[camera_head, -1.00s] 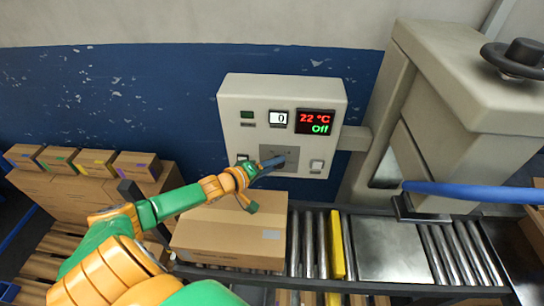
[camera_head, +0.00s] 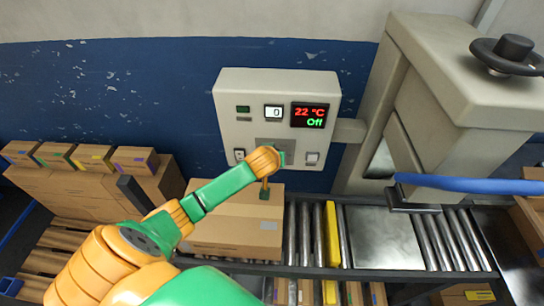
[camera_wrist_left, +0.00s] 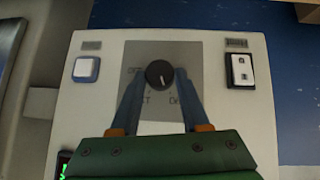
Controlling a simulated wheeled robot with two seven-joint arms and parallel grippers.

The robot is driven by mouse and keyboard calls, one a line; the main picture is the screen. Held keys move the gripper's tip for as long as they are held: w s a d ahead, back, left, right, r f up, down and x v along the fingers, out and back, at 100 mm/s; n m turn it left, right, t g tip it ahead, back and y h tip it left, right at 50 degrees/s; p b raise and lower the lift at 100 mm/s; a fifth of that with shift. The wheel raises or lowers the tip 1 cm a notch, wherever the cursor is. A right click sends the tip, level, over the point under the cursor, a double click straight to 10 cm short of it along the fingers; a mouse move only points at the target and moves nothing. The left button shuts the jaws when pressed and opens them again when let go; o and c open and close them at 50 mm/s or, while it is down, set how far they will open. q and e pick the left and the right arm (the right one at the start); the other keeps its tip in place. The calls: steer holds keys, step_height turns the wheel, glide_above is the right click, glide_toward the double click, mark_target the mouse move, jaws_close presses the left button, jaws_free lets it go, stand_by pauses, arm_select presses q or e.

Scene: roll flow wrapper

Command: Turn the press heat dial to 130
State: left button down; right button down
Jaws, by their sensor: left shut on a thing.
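The heat dial (camera_wrist_left: 159,74) is a round dark knob with a light pointer mark, on a grey plate of the control box (camera_head: 229,91). In the left wrist view the two blue fingers of my left gripper (camera_wrist_left: 158,84) are shut on the dial from both sides. In the head view my left wrist and hand hide the dial. The red display (camera_head: 310,115) on the box reads 22 °C with green "Off" below. A small white counter (camera_head: 274,113) reads 0. My right gripper is not in view.
A white button (camera_head: 312,158) and a rocker switch (camera_wrist_left: 242,70) flank the dial. A cardboard box (camera_head: 236,222) stands on the roller conveyor below. The press (camera_head: 460,100) with a blue handle (camera_head: 470,186) stands at right.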

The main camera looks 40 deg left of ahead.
arm_select(q)
steer(key=m+g+y+b, duration=0.1)
steer(key=m+y+b, duration=0.3)
steer(key=y+b, duration=0.1)
steer(key=d+f+m+g+y+b, duration=0.1)
steer(key=m+y+b, duration=0.3)
steer(key=y+b, duration=0.2)
steer(key=w+f+m+g+y+b, duration=0.1)
steer(key=m+y+b, duration=0.4)
steer(key=b, duration=0.4)
steer(key=shift+w+d+f, duration=0.1)
steer(key=shift+d+f, duration=0.1)
steer(key=shift+d, duration=0.1)
steer(key=shift+r+y, duration=0.15)
steer(key=shift+y, duration=0.25)
steer(key=c, duration=0.7)
jaws_free()
steer(key=o, duration=0.3)
steer(key=shift+a, duration=0.2)
steer(key=shift+f, duration=0.2)
